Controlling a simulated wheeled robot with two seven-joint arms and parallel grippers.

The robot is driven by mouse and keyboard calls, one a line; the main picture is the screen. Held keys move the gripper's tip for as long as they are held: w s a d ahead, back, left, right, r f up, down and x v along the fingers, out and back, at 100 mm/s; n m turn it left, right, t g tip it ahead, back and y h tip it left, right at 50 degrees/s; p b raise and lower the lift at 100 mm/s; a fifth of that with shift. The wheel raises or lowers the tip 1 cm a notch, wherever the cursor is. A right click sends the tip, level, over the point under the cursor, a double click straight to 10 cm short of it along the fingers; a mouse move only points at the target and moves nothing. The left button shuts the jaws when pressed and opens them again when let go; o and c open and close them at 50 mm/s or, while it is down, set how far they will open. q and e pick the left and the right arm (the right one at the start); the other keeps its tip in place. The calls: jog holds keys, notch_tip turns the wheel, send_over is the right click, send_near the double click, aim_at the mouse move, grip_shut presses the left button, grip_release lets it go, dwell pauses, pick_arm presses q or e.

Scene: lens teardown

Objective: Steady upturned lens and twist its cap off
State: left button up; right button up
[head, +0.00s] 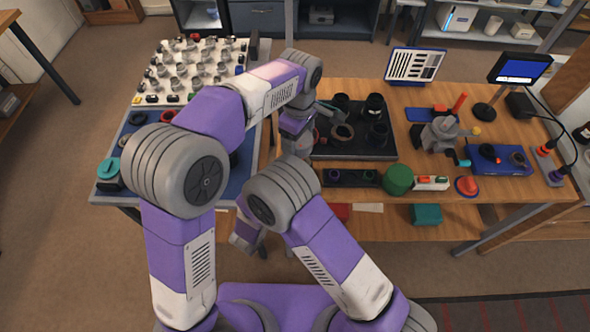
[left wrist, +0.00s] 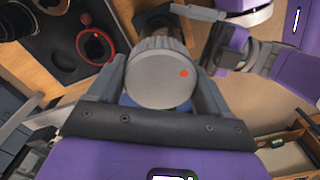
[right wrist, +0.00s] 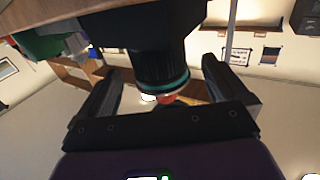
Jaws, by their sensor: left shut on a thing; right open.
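A round grey ribbed cap (left wrist: 155,80) with a red dot shows in the left wrist view. The dark lens barrel (left wrist: 168,28) shows behind it. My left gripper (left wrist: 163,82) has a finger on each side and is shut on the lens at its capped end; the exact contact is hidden. In the head view my left gripper (head: 298,148) is at the left end of the black tray. In the right wrist view a black lens barrel (right wrist: 160,60) with a teal ring comes down from the top. My right gripper (right wrist: 160,90) is open around it, with gaps on both sides.
The black tray (head: 325,150) holds several dark lens parts. A white board (head: 150,94) with several small parts is at the left. The carpet in front is clear.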

jog(key=v, duration=0.2)
jog(key=r+v, duration=0.1)
jog(key=v, duration=0.2)
jog(key=shift+s+r, duration=0.1)
jog(key=shift+s, duration=0.05)
dwell(0.7)
